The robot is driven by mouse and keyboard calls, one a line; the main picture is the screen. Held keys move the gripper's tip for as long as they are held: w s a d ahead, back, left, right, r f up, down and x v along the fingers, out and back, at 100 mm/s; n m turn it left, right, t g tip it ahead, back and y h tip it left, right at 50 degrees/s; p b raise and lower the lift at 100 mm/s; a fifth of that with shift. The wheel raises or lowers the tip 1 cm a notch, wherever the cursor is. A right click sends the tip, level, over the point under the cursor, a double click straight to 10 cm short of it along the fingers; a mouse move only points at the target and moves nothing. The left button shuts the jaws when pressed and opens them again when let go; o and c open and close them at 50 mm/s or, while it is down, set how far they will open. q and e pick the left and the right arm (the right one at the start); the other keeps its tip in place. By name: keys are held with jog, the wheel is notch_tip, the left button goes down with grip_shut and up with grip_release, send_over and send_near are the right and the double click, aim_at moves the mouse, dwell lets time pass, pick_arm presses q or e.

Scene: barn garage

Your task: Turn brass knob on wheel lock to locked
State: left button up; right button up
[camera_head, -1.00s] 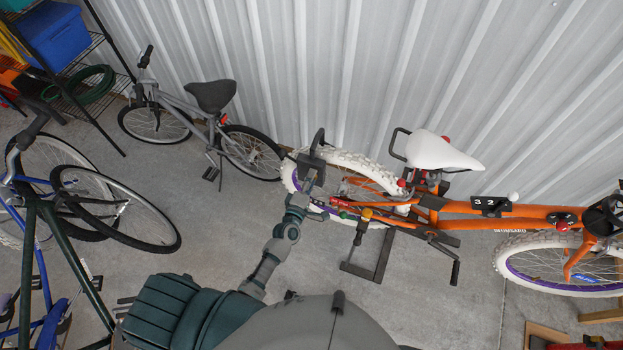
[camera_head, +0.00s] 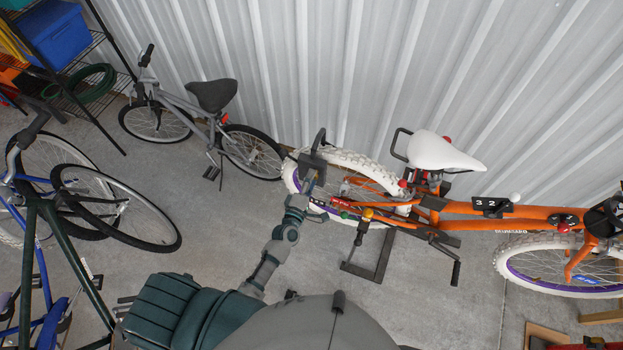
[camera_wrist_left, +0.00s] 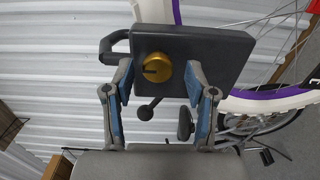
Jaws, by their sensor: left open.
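The wheel lock is a dark grey box (camera_head: 311,159) with a black shackle, at the rear wheel of the orange bicycle. In the left wrist view its flat face (camera_wrist_left: 215,45) fills the upper middle. The round brass knob (camera_wrist_left: 156,67) sits on that face, with a dark slot near its left side. My left gripper (camera_wrist_left: 160,82) is open, its blue-padded fingers either side of the knob, with gaps visible between them and it. In the head view the left gripper (camera_head: 309,187) is just below the lock; the knob cannot be made out there. My right gripper is not in view.
The orange bicycle (camera_head: 468,207) stands along the corrugated wall, with a dark stand (camera_head: 375,266) under it. A grey bicycle (camera_head: 190,105) and a blue one (camera_head: 40,235) stand left. A shelf with a blue bin (camera_head: 52,38) is upper left. Floor between them is clear.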

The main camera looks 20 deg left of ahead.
pick_arm(q)
jog(key=s, duration=1.1)
jog(key=shift+s+a, duration=0.25)
jog(key=shift+a, duration=0.2)
jog(key=shift+f, duration=0.15)
jog(key=s+f+m+g, duration=0.3)
jog(key=s+f, duration=0.1)
jog(key=f, duration=0.6)
jog(key=s+f+m+g, duration=0.2)
jog(key=s+f+m, duration=0.15)
jog(key=f, duration=0.55)
jog(key=s+f+m+g, duration=0.3)
jog(key=s+f+m, duration=0.1)
jog(key=f, duration=0.6)
jog(key=s+a+f+m+g, duration=0.2)
jog(key=s+f, duration=0.3)
jog(key=s, duration=0.3)
jog(key=s+a+f+m+g+y, duration=0.1)
jog(key=s+f+m+g, duration=0.3)
jog(key=s, duration=0.5)
jog(key=s+a+f+m+g, duration=0.3)
jog(key=s+f, duration=0.3)
jog(key=s, duration=0.3)
jog(key=shift+s+a+f+y, duration=0.15)
jog(key=shift+a+f+y, duration=0.2)
jog(key=shift+a, duration=0.1)
